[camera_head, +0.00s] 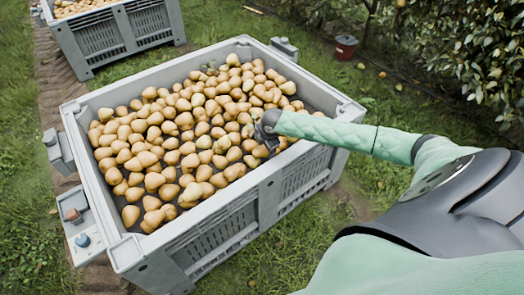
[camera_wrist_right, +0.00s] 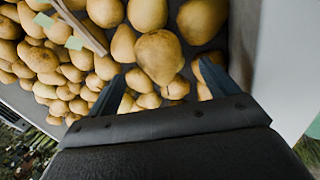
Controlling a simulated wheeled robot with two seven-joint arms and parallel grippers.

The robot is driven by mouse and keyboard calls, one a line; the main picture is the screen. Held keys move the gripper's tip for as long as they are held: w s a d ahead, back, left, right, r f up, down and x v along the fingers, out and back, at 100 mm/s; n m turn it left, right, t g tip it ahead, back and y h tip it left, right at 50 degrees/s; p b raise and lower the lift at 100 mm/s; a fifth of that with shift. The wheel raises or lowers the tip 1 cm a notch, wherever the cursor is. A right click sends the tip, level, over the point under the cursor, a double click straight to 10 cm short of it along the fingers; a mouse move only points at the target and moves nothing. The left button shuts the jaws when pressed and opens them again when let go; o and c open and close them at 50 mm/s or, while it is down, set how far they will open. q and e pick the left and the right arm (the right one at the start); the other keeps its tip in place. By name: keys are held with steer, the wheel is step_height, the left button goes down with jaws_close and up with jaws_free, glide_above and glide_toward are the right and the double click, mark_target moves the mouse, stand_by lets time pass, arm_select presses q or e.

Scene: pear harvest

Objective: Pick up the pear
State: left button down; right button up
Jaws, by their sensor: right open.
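Many yellow-tan pears (camera_head: 175,130) lie piled in a large grey crate (camera_head: 215,222) in the head view. My right gripper (camera_head: 268,133) is over the right part of the pile, inside the crate rim. In the right wrist view its two dark fingers (camera_wrist_right: 165,85) are spread apart. A large pear (camera_wrist_right: 159,57) lies just beyond and between the fingertips; I cannot tell whether they touch it. Other pears surround it. My left gripper is not in view.
The crate's wall (camera_wrist_right: 285,60) is close on the right in the wrist view. A second crate (camera_head: 115,35) of pears stands at the back left. A red bucket (camera_head: 346,47) stands on the grass near the leafy trees (camera_head: 490,50). A few fruits lie on the ground.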

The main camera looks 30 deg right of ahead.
mark_target(263, 147)
steer(key=shift+d+x, duration=0.15)
steer(key=shift+x, duration=0.95)
steer(key=shift+d+x, duration=0.1)
steer(key=shift+x, duration=0.95)
steer(key=c, duration=1.2)
steer(key=shift+r, duration=0.1)
